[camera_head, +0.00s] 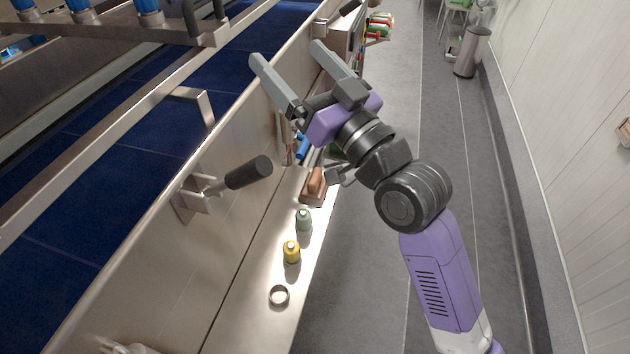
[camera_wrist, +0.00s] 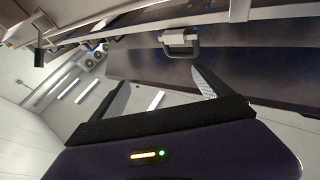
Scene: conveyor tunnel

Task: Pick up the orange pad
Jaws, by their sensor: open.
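An orange-brown pad-like block (camera_head: 314,187) lies on the narrow steel ledge beside the conveyor in the head view, below my gripper in the picture. It is the only thing there that looks like the orange pad. My gripper (camera_head: 285,52) is raised over the conveyor's side wall, well apart from the block, with its fingers spread and nothing between them. In the wrist view my gripper (camera_wrist: 160,82) is also open and empty, and the pad is not seen there.
The ledge also holds a green bottle (camera_head: 304,220), a yellow bottle (camera_head: 291,251) and a metal ring (camera_head: 279,295). A black handle (camera_head: 248,172) juts from the steel wall. The blue conveyor belt (camera_head: 75,215) lies left. The grey floor (camera_head: 365,290) right of the ledge is clear.

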